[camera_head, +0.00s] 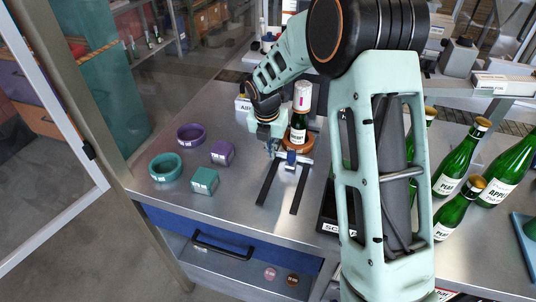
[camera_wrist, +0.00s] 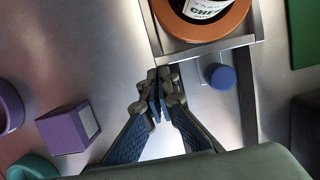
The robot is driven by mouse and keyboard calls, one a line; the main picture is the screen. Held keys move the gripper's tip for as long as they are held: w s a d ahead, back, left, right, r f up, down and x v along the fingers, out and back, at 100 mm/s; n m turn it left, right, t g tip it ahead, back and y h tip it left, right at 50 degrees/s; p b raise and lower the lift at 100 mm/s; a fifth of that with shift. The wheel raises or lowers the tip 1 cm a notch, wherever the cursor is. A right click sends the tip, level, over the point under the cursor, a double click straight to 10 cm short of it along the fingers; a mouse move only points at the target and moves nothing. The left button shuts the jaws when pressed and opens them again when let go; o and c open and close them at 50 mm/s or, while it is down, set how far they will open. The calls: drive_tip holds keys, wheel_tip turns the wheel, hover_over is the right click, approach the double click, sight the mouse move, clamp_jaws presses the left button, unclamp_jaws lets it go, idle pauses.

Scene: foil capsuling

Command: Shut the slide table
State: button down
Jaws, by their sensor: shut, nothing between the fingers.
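The slide table's grey plate (camera_wrist: 226,44) sits at the far end of two dark rails (camera_head: 268,183). A blue knob (camera_wrist: 217,76) projects from its near side, and also shows in the head view (camera_head: 291,158). On the plate, a green bottle (camera_head: 298,122) with a white-and-pink top stands upright in an orange-brown round seat (camera_head: 298,145). My gripper (camera_wrist: 158,82) is shut and empty, left of the knob and close to the plate's near left corner. In the head view my gripper (camera_head: 271,152) is partly hidden by its own wrist. I cannot tell whether the fingertips touch the plate.
Purple and teal rings (camera_head: 191,134) (camera_head: 165,167) and purple and teal blocks (camera_head: 222,153) (camera_head: 204,180) lie to the left. Several green bottles (camera_head: 461,158) stand at the right, beyond my arm. A blue drawer (camera_head: 225,244) with a black handle is below. The tabletop around the near rail ends is clear.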

drive_tip(key=w, duration=0.1)
drive_tip(key=w+d+p, duration=0.1)
drive_tip(key=w, duration=0.1)
drive_tip(key=shift+d, duration=0.1)
drive_tip(key=shift+w+r, duration=0.1)
drive_tip(key=shift+w, duration=0.05)
drive_tip(key=shift+w+d+r, duration=0.1)
drive_tip(key=shift+w, duration=0.05)
idle(0.4)
